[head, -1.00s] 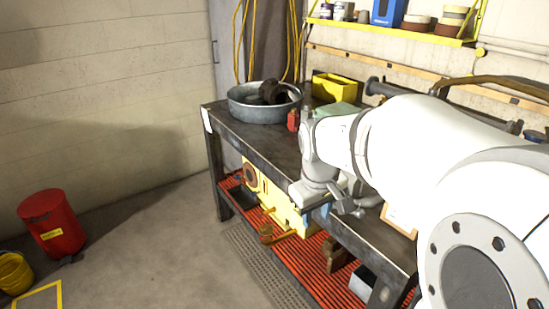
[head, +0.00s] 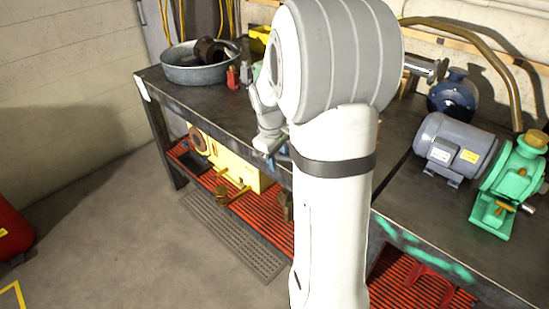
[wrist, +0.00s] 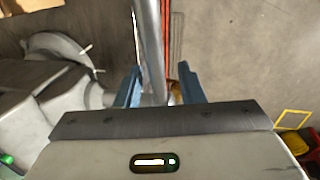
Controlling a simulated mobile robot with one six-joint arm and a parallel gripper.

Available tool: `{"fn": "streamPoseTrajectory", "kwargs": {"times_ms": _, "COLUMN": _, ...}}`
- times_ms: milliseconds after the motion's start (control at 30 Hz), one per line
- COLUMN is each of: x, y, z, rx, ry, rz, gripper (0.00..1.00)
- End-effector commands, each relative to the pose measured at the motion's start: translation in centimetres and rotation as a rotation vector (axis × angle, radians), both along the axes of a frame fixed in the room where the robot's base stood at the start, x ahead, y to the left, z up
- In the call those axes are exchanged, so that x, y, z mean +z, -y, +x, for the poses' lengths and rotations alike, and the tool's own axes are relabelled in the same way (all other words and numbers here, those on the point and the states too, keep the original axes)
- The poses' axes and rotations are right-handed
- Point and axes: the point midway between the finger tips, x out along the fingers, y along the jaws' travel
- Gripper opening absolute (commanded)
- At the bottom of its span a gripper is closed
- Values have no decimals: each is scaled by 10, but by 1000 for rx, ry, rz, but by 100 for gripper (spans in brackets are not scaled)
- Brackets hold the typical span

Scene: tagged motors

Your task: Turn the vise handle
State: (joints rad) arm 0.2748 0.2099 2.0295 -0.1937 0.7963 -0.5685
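In the wrist view, my gripper (wrist: 158,82) has two blue fingers standing apart. A straight grey metal bar (wrist: 148,40), which looks like the vise handle, runs from the top edge down into the gap, closer to the left finger. I cannot tell whether it touches that finger or how deep it sits. In the head view, my gripper (head: 270,147) is small and partly hidden behind my white arm, at the bench's front edge. The vise and its handle cannot be made out there; my arm covers that area.
The dark workbench (head: 400,190) carries a metal basin (head: 190,70), a red item (head: 232,77), a grey motor (head: 455,145), a green machine (head: 508,180) and a blue motor (head: 452,95). A yellow machine (head: 225,165) stands on the red lower shelf. The floor in front is clear.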

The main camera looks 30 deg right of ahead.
Motion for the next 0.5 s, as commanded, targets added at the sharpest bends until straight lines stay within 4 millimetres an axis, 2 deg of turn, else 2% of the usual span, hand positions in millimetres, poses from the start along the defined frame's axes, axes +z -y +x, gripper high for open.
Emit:
{"fn": "streamPoseTrajectory", "kwargs": {"times_ms": 267, "x": -3, "y": 1, "z": 0, "rx": -1, "ry": 1, "rz": 0, "gripper": 35}}
{"fn": "streamPoseTrajectory", "kwargs": {"times_ms": 500, "x": -3, "y": 1, "z": 0, "rx": -2, "ry": 1, "rz": 1, "gripper": 17}}
